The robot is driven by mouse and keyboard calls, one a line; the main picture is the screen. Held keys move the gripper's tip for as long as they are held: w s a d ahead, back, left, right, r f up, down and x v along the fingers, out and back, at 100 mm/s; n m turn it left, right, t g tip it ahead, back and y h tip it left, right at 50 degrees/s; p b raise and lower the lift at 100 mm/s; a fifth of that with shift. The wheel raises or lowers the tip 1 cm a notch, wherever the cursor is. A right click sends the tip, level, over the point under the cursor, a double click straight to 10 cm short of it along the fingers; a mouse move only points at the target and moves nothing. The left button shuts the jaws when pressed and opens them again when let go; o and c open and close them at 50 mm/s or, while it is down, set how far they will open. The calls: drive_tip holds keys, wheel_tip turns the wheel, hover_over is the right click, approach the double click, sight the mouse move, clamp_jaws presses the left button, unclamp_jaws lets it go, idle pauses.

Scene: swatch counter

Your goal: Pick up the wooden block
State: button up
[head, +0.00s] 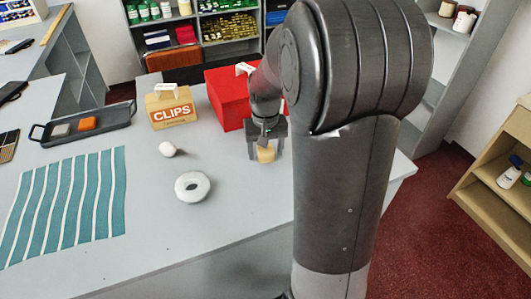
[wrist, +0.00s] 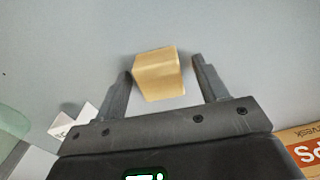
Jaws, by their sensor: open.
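The wooden block (head: 266,154) is a small light-brown block on the grey counter. In the head view it shows just below my gripper (head: 265,145). In the wrist view the wooden block (wrist: 159,74) lies between the tips of the two fingers of my gripper (wrist: 163,75), nearer the left finger. The fingers are open, with a gap at the right finger. I cannot tell whether the left finger touches the block.
A red box (head: 224,97) stands close behind my gripper. A CLIPS box (head: 171,106), a white ball (head: 168,149), a white ring (head: 193,194), a black tray (head: 110,123) and a striped teal cloth (head: 65,205) lie to the left. Counter around the block is clear.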

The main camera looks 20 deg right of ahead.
drive_tip(key=shift+c, duration=0.6)
drive_tip(key=c, duration=0.9)
drive_tip(key=shift+r, duration=0.1)
drive_tip(key=shift+c, duration=0.2)
